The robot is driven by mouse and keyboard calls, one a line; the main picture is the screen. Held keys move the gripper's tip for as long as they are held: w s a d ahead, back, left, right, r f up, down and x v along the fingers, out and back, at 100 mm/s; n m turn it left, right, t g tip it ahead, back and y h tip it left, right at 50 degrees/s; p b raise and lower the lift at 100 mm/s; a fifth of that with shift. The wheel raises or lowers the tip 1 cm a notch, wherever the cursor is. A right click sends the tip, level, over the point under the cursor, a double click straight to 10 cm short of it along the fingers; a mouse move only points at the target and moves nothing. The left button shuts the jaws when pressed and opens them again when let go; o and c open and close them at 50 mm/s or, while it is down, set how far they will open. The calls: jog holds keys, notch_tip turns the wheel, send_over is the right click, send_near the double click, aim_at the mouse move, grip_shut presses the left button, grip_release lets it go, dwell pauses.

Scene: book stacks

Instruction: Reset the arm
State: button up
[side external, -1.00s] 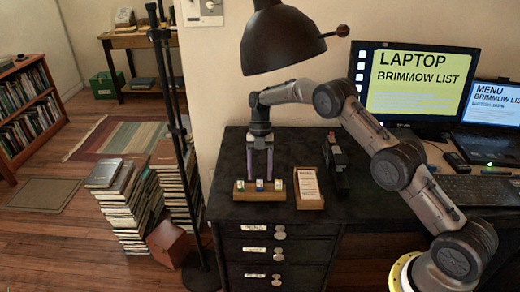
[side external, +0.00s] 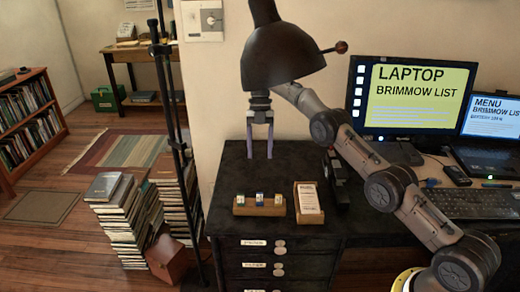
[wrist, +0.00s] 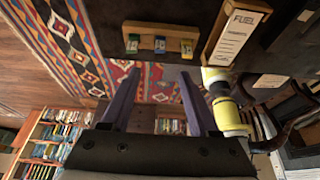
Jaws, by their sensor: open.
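My gripper (side external: 260,156) is open and empty, pointing down in front of the wall, below the black lamp shade (side external: 282,55). Its two purple-grey fingers are apart, and they also show in the wrist view (wrist: 159,74). A small wooden holder (side external: 259,211) with three small labelled blocks stands on the black desk top (side external: 225,178). The holder also shows in the wrist view (wrist: 160,31). My gripper is above and behind the holder, apart from it. My wrist is partly hidden by the lamp shade.
A wooden card box (side external: 309,217) stands right of the holder; its card reads "FUEL" in the wrist view (wrist: 235,30). A monitor (side external: 418,95) and laptop (side external: 492,125) stand to the right. A black pole (side external: 167,100) and book stacks (side external: 118,215) are left of the desk.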

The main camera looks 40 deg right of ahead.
dwell(0.4)
jog(key=s+d+f+m+h, duration=0.1)
jog(key=s+d+m, duration=0.3)
jog(key=s+m, duration=0.7)
jog(key=s+d+f+m+h, duration=0.15)
jog(key=s+d+m, duration=0.25)
jog(key=s+m, duration=0.7)
jog(key=s+a+r+m+t, duration=0.2)
jog(key=s+a+r+t, duration=0.2)
jog(key=s, duration=0.5)
jog(key=s+a+r+m+t, duration=0.3)
jog(key=s+a+r+t, duration=0.1)
jog(key=s+a+r, duration=0.5)
notch_tip(320, 180, up, 2)
jog(key=shift+s+a+r+t+h, duration=0.15)
jog(key=shift+s+r+t+h, duration=0.1)
jog(key=shift+s+t+h, duration=0.25)
